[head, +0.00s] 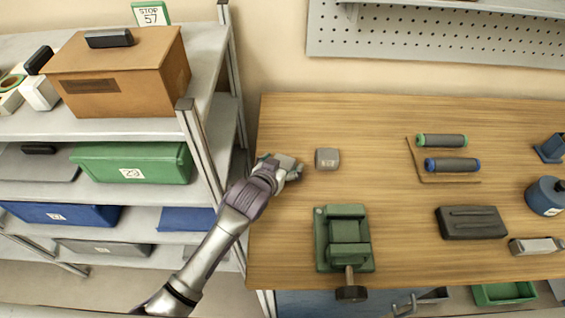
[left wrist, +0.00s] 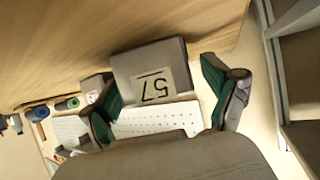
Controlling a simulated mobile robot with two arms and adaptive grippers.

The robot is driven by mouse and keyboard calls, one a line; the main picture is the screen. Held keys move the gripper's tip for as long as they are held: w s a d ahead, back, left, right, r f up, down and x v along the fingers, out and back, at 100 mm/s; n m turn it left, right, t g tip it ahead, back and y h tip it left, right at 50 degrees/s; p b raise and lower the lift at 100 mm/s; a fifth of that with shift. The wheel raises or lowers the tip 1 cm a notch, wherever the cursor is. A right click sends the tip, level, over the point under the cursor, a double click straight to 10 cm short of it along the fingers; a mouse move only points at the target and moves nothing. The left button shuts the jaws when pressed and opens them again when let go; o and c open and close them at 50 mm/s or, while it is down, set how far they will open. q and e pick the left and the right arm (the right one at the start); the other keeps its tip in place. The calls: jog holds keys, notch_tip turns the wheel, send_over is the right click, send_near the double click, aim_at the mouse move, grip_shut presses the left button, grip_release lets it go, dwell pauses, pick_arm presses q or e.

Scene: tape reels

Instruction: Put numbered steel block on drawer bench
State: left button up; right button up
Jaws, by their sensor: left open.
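The numbered steel block (left wrist: 140,62) is grey with a pale label reading 57, upside down in the left wrist view. In the head view it (head: 286,162) is at the left end of the wooden drawer bench (head: 290,230), partly hidden by my gripper. It appears to rest on the bench top, which also shows in the left wrist view (left wrist: 60,50). My left gripper (head: 282,170) is open, its green-padded fingers on either side of the block; it also shows in the left wrist view (left wrist: 165,105). I cannot tell whether the pads touch it. My right gripper is not in view.
A second grey block (head: 327,159) stands close to the right. A green vise (head: 343,238) is nearer the front edge. Rollers (head: 441,140), a dark block (head: 470,222) and a blue container (head: 545,196) lie farther right. Shelves (head: 75,128) with boxes stand left.

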pick_arm(q)
jog(key=shift+s+r, duration=0.2)
jog(key=shift+r, duration=0.15)
jog(key=v, duration=1.1)
jog(key=shift+s+a+r+b, duration=0.1)
jog(key=shift+s+a+b, duration=0.1)
jog(key=shift+b, duration=0.1)
